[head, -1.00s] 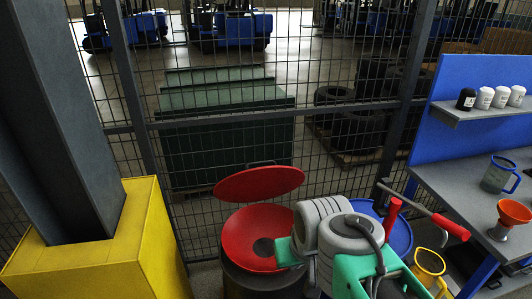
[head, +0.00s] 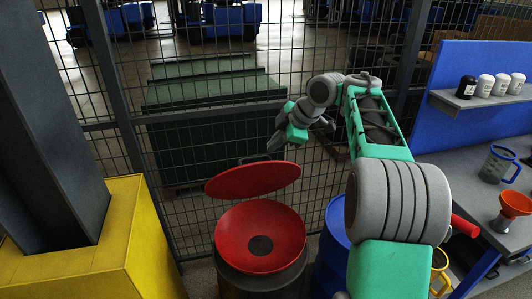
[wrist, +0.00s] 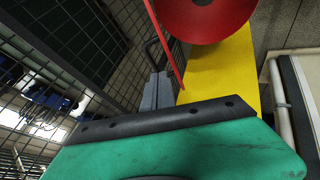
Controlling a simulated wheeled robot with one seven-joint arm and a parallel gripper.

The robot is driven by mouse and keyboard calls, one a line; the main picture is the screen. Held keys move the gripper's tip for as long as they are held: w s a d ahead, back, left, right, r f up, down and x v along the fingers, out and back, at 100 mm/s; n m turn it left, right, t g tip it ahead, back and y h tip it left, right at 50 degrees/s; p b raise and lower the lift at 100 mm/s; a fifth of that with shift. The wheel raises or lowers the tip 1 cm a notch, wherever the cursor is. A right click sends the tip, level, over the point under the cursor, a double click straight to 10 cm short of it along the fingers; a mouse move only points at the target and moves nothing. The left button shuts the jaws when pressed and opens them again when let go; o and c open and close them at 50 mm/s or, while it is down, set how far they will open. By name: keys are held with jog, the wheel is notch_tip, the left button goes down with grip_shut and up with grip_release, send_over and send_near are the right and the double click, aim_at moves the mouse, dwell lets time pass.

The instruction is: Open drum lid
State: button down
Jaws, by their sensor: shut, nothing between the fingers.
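The drum (head: 262,284) is dark, with a red funnel-shaped top (head: 285,226) open to view. Its round red lid (head: 253,181) stands tilted up above the funnel, with a dark handle (head: 253,158) on its far side. My gripper (head: 273,147) is just above and behind the lid, beside the handle. In the wrist view, the grey fingers (wrist: 157,90) are together and empty. There the lid shows as a thin red edge (wrist: 166,42), the handle (wrist: 150,48) is beside it near the fingertips, and the funnel (wrist: 205,14) is beyond. I cannot tell whether the fingers touch the handle or lid.
A yellow block (head: 75,252) around a dark post stands at left. A wire mesh fence (head: 200,110) runs close behind the drum. A blue drum (head: 333,240) stands at right. Further right is a grey bench (head: 475,185) with a jug (head: 499,163) and red funnel (head: 514,205).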

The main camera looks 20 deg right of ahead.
aim_at(259, 157)
jog(key=p+x, duration=0.1)
jog(key=x, duration=0.8)
jog(key=shift+r, duration=0.1)
